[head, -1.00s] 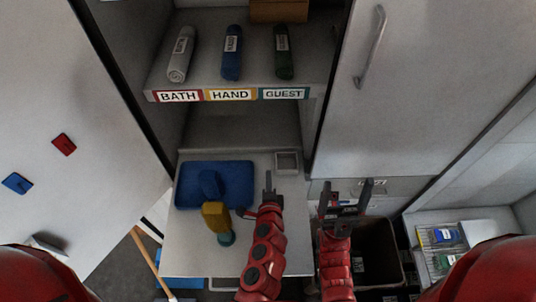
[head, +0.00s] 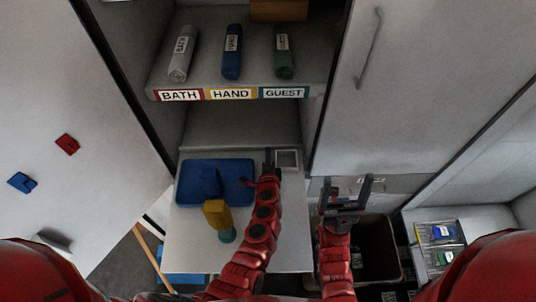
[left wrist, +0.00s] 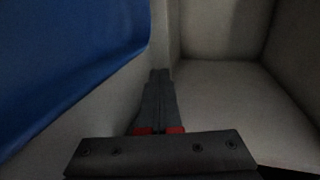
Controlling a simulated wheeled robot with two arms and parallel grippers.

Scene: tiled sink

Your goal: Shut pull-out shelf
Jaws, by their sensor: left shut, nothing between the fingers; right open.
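The pull-out shelf (head: 185,255) is a pale board that sticks out from the cabinet below the labelled towel shelf. A small square recess (head: 287,160) sits at the shelf's back right. My left gripper (head: 269,158) is shut and empty, low over the shelf between the tray and the recess. In the left wrist view its closed fingers (left wrist: 158,95) point at a grey surface; I cannot tell if they touch. My right gripper (head: 346,192) is open and empty, right of the shelf.
Rolled towels lie above on the shelf with the BATH, HAND and GUEST labels (head: 230,94). A dark bin (head: 372,250) stands beneath my right arm. A wooden handle (head: 152,258) leans at the left. A tall cabinet door (head: 410,90) closes off the right.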

